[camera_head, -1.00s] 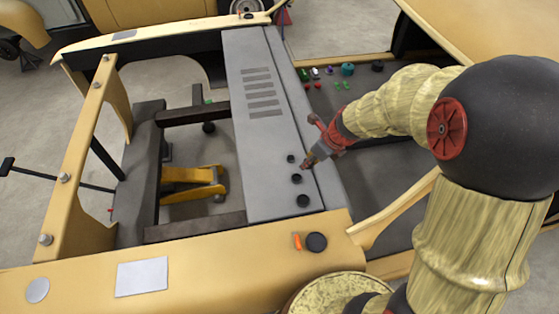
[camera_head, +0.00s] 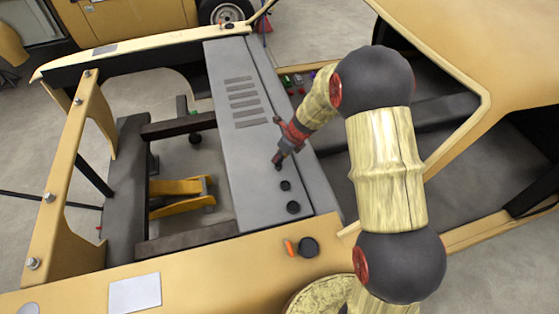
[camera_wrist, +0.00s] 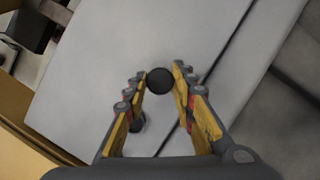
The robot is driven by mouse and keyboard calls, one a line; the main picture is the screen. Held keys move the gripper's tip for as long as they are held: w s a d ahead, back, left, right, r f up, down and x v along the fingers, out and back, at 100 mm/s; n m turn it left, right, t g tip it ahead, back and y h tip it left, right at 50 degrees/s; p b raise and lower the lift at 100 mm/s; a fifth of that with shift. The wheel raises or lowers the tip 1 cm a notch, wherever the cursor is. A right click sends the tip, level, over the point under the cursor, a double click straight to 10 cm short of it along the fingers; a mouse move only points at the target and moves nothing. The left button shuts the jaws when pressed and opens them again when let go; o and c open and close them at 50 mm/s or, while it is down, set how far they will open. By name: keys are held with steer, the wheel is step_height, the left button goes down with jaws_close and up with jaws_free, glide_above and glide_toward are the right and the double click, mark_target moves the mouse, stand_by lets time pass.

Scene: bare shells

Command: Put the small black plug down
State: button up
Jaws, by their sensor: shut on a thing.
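The small black plug (camera_wrist: 160,80) is round and dark, between the fingertips in the wrist view. My gripper (camera_wrist: 166,82) is shut on it, over the grey panel (camera_wrist: 105,70). In the head view my gripper (camera_head: 279,162) points down at the grey panel (camera_head: 252,160), beyond two other black plugs, a nearer one (camera_head: 293,207) and a middle one (camera_head: 286,185). The held plug is only a dark spot at the fingertips there, and I cannot tell whether it touches the panel. Another dark piece (camera_wrist: 138,123) is partly hidden by the left finger in the wrist view.
A larger black disc (camera_head: 308,247) and an orange piece (camera_head: 290,248) lie on the yellow front rail (camera_head: 215,262). Slots (camera_head: 245,100) cut the panel's far half. Left of the panel is an open bay with a yellow part (camera_head: 182,196). Small coloured pieces lie behind my arm.

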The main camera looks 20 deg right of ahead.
mark_target(279, 162)
steer(key=shift+w+f, duration=0.15)
steer(key=shift+f, duration=1.6)
steer(key=shift+f+b, duration=0.3)
steer(key=shift+f, duration=0.05)
steer(key=o, duration=1.1)
steer(key=shift+r, duration=0.1)
